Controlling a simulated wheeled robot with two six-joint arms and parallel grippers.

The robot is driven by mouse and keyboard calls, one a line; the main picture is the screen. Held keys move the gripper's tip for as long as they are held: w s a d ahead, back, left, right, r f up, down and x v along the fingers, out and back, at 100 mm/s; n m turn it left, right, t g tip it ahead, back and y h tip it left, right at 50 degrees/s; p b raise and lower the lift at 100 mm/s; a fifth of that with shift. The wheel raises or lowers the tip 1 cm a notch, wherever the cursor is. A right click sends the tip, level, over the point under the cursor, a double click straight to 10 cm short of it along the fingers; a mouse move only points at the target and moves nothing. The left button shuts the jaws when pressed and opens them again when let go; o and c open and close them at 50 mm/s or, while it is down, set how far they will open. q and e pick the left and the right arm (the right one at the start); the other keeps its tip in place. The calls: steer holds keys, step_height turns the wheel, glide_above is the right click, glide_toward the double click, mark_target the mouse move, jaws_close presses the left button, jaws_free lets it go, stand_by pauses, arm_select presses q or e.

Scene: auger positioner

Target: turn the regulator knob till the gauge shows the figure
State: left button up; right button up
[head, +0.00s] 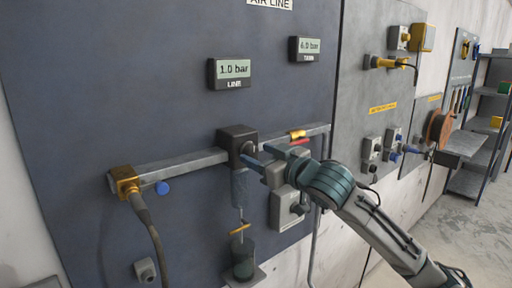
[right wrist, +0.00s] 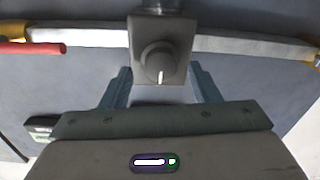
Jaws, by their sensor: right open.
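The regulator (head: 233,139) is a dark block on the grey pipe, with a dark filter bowl hanging below it. Its round knob (right wrist: 158,60) shows in the right wrist view, with a white mark pointing down in that picture. The line gauge (head: 230,72) reads 1.0 bar. My right gripper (head: 254,154) is at the regulator's front. In the right wrist view its two blue fingers (right wrist: 160,72) are spread apart, one on each side of the knob, with visible gaps. Whether the tips reach level with the knob is hard to tell. My left gripper is not in view.
A second gauge (head: 306,46) reads 6.0 bar. A valve's red handle (head: 299,142) is right of the regulator, near my right gripper. A yellow fitting (head: 124,181) with a hose is at the pipe's left end. A grey box (head: 288,208) is below my right gripper.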

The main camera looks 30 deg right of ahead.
steer(key=shift+w+a+p, duration=0.1)
steer(key=shift+w+p, duration=0.25)
steer(key=shift+w, duration=0.5)
steer(key=shift+c, duration=0.5)
steer(key=c, duration=0.7)
steer(key=shift+s, duration=0.15)
steer(key=shift+c, duration=0.9)
